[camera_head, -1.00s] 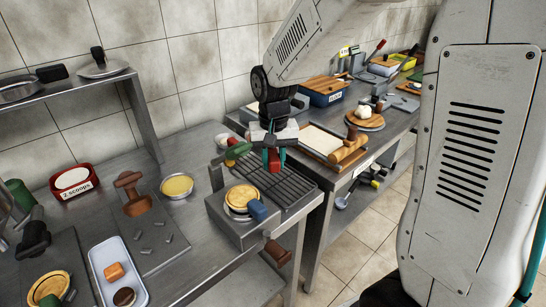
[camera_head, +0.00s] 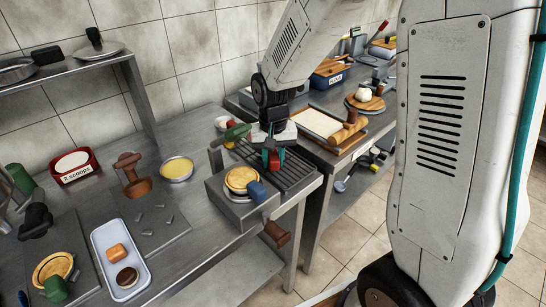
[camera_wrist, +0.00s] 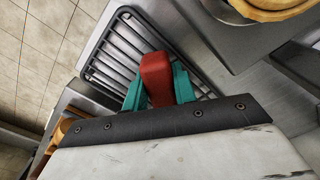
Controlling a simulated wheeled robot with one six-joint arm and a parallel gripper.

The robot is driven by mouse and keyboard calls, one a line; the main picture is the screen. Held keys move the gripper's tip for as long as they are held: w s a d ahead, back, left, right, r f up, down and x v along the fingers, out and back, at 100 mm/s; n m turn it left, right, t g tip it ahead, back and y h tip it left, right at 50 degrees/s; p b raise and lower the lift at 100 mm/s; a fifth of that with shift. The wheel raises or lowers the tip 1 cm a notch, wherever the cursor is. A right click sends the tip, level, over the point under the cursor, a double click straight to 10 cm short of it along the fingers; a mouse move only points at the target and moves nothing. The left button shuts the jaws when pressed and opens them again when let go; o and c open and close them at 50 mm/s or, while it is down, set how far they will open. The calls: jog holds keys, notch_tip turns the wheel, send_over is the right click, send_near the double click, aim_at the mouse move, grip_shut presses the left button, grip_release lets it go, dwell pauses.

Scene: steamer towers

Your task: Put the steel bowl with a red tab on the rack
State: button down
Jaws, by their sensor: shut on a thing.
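My gripper (camera_head: 273,160) is over the dark barred rack (camera_head: 296,174) at the right end of the left counter. Its teal fingers are shut on a red tab (camera_wrist: 156,78), which also shows as a small red patch in the head view (camera_head: 273,161). In the wrist view the tab stands between the fingers, with the rack bars (camera_wrist: 112,56) behind it. The steel bowl's body cannot be made out; the gripper may hide it. I cannot tell whether the held thing touches the rack.
A round golden-topped dish (camera_head: 240,179) with a blue tab (camera_head: 257,191) sits just left of the rack. A green-handled thing (camera_head: 237,131) is close behind. A wooden board with a roller (camera_head: 349,130) stands on the right counter, across a gap.

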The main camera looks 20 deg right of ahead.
jog(key=shift+f, duration=0.45)
dwell(0.4)
jog(key=c, duration=1.1)
grip_release()
jog(key=shift+o, duration=0.2)
jog(key=shift+r, duration=3.9)
jog(key=shift+r, duration=2.25)
